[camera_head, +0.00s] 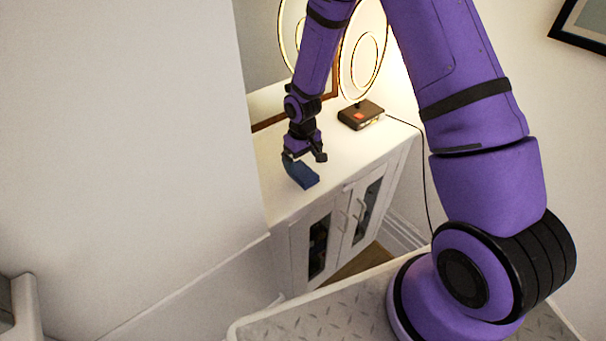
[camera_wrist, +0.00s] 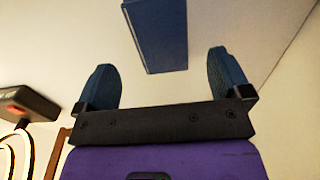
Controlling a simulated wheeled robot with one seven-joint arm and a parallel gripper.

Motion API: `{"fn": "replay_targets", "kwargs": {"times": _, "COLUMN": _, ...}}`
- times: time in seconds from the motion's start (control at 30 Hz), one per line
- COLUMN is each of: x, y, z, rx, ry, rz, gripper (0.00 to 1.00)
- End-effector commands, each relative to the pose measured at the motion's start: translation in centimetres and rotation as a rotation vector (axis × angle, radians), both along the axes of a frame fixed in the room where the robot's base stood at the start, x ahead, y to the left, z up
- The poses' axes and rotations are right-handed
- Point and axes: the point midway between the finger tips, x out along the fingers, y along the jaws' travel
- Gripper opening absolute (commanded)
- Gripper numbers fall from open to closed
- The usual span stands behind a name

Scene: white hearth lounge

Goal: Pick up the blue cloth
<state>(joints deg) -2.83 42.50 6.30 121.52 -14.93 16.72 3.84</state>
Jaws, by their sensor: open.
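The blue cloth (camera_head: 301,174) is a small folded, block-like piece on the white cabinet top, near its front edge. In the wrist view the cloth (camera_wrist: 158,36) lies beyond the fingertips, roughly between their lines and cut off by the top of the picture. My gripper (camera_head: 304,158) is just above and behind the cloth in the head view. In the wrist view my gripper (camera_wrist: 166,72) has its two dark blue fingers wide apart, with nothing between them. Whether a finger touches the cloth cannot be told from the head view.
The white cabinet (camera_head: 283,206) has glass doors with handles. A lamp with glowing rings stands on a dark base (camera_head: 361,114) behind and right of the cloth; its cable runs right. A wood-framed mirror (camera_head: 268,121) is at the back. A white wall (camera_head: 150,130) closes the left.

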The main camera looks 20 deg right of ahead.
Motion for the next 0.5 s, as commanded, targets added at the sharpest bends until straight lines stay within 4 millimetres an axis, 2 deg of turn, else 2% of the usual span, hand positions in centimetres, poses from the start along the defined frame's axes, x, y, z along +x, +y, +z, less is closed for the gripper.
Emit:
{"fn": "replay_targets", "kwargs": {"times": 0.17, "x": -0.1, "y": 0.0, "z": -1.3, "rx": 0.0, "ry": 0.001, "rz": 0.0, "gripper": 0.96}}
{"fn": "replay_targets", "kwargs": {"times": 0.33, "x": -0.3, "y": 0.0, "z": -3.7, "rx": -0.001, "ry": 0.002, "rz": 0.002, "gripper": 0.96}}
{"fn": "replay_targets", "kwargs": {"times": 0.5, "x": -0.3, "y": 0.0, "z": -5.2, "rx": -0.001, "ry": 0.001, "rz": 0.0, "gripper": 0.96}}
